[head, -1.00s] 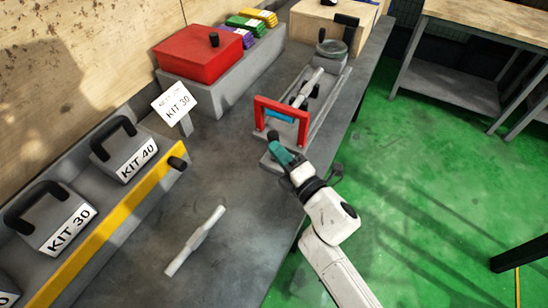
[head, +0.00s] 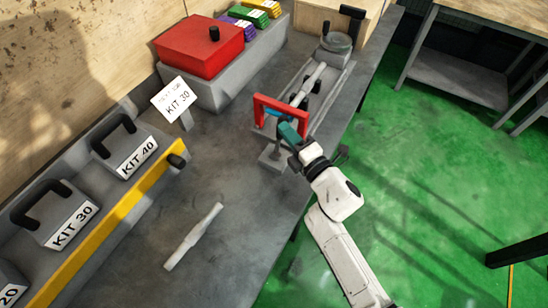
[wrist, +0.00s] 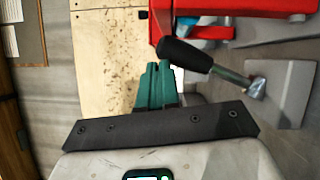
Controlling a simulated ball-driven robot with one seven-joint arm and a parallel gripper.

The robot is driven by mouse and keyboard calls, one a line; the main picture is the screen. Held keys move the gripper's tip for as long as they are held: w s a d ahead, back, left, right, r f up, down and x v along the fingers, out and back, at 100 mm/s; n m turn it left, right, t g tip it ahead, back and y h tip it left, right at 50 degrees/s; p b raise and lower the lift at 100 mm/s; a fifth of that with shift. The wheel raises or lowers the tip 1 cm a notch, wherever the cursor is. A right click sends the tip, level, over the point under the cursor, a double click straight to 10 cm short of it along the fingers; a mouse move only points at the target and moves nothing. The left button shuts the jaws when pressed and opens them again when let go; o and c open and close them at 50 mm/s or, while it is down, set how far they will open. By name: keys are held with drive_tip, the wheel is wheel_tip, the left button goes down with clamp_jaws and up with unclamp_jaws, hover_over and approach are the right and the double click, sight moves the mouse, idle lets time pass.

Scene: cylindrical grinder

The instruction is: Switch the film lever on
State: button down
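A lever with a black grip (wrist: 185,55) and a metal rod rises from a grey base plate (wrist: 281,92) in the wrist view. The rod leans, with its grip up and to the left of the base. I see no label naming this lever. In the head view its base plate (head: 272,161) lies at the near end of the grinder, and my gripper hides most of the lever. My gripper (head: 289,131) has green fingers, which also show in the wrist view (wrist: 155,83). The fingers look shut together and empty, just beside the grip; contact cannot be told.
A red frame (head: 283,104) stands on the grinder (head: 338,88) close to my gripper. A red box (head: 200,48), a KIT 30 sign (head: 177,98) and a kit rack with a yellow bar (head: 115,215) stand left. A pale spindle (head: 195,235) lies on the bench.

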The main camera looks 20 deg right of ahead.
drive_tip(key=shift+w+d, duration=0.35)
drive_tip(key=shift+d, duration=0.25)
drive_tip(key=shift+r, duration=0.1)
